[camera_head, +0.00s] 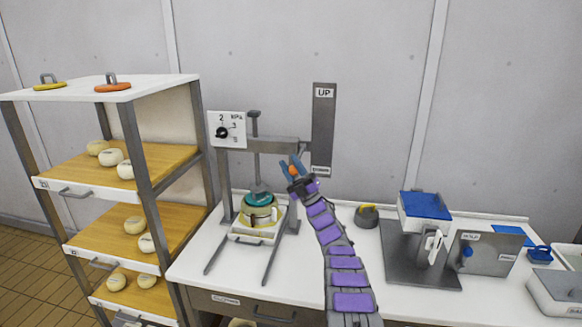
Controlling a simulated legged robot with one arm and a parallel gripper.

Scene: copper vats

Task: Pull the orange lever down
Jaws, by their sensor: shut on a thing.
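The orange lever (292,171) shows as a small orange end at the right of the grey press frame (272,142). It sits low, near the lower label of the upright grey plate (323,125) marked "UP" at its top. My gripper (292,167) has its blue fingers around the orange end and is shut on it. The fingers and wrist hide most of the lever. Under the press, a yellowish mould (260,218) with a teal lid (259,198) stands on a white tray.
A rack (142,90) with wooden shelves and several round white cheeses stands at left. A dial (223,132) is on the press. A round grey item (367,214), a blue-topped device (427,206) and a grey box (486,252) stand at right on the white table (215,265).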

